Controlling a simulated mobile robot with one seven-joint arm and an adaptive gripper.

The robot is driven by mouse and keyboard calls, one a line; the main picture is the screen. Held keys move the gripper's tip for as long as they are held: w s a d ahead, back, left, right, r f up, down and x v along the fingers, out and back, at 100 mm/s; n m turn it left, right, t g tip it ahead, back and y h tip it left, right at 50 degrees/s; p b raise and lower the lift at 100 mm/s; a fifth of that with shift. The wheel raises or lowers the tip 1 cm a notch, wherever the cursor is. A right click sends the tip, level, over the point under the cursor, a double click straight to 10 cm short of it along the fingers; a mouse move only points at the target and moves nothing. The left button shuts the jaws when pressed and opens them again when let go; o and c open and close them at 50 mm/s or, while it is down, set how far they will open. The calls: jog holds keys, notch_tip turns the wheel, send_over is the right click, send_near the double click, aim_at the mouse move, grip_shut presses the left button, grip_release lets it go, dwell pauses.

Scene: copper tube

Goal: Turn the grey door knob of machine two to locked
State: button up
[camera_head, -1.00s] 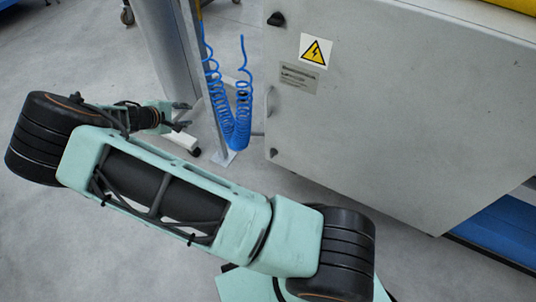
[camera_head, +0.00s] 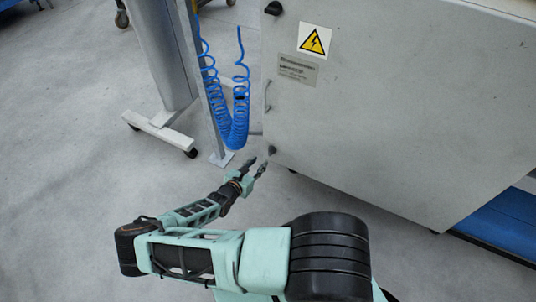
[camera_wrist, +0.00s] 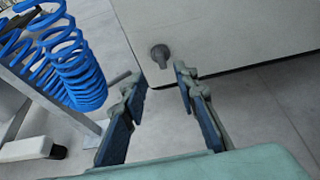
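Machine two appears to be the large light grey cabinet (camera_head: 400,110) at the right of the head view. A small grey door knob (camera_head: 272,150) sits low near the left edge of its door. In the wrist view the knob (camera_wrist: 161,54) shows beyond and between my fingertips, its stub pointing down. A dark knob (camera_head: 273,8) sits at the top left of the same door. My gripper (camera_head: 260,166) is just below and left of the lower knob, apart from it. Its two fingers (camera_wrist: 160,90) are spread and nothing is between them.
A coiled blue hose (camera_head: 236,115) hangs by a thin post left of the door; it also shows in the wrist view (camera_wrist: 75,65). A door handle (camera_head: 268,96) is above the lower knob. A wheeled stand (camera_head: 165,125) is further left. Open grey floor lies left of my arm.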

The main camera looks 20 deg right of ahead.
aim_at(269, 152)
jog(key=b+x, duration=0.3)
jog(key=x, duration=0.7)
jog(key=shift+w+d+f, duration=0.15)
grip_shut()
